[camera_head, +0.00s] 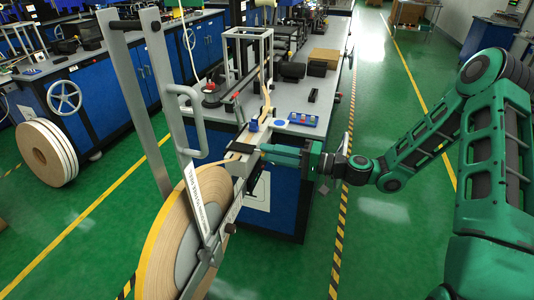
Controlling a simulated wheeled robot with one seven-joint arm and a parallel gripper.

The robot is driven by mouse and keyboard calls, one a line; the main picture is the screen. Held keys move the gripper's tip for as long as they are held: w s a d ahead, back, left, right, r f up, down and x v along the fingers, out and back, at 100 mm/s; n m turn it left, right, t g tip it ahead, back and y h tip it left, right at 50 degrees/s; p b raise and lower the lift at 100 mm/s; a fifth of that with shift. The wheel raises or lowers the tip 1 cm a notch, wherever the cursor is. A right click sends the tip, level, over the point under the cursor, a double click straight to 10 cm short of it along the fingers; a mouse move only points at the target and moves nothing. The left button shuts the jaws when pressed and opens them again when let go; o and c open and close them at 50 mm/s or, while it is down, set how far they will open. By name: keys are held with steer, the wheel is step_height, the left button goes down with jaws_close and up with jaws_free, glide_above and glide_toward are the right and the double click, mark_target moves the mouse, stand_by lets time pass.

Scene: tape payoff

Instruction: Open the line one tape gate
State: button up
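A large tape reel (160,255) stands upright at the lower left of the workbench's near end. Its tan tape runs up over a guide to the bench top. A grey metal frame (125,95) with a curved handle (186,115) rises beside the reel, and a labelled bar (195,200) crosses the reel's face. I cannot tell which of these parts is the tape gate. My gripper (262,150) reaches in from the right, its green fingers pointing left at the bench's near edge, by a small silver block (241,165). Whether it touches or grips anything is unclear.
The workbench (308,118) carries a small blue panel with buttons (303,119), black boxes and a cardboard box (323,57). Another bench with a handwheel (64,97) and spare reels (47,152) stands left. Green floor with yellow lines is open on the right.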

steer(key=shift+w+a, duration=0.2)
steer(key=shift+a, duration=0.3)
jaws_close()
steer(key=shift+d, duration=0.1)
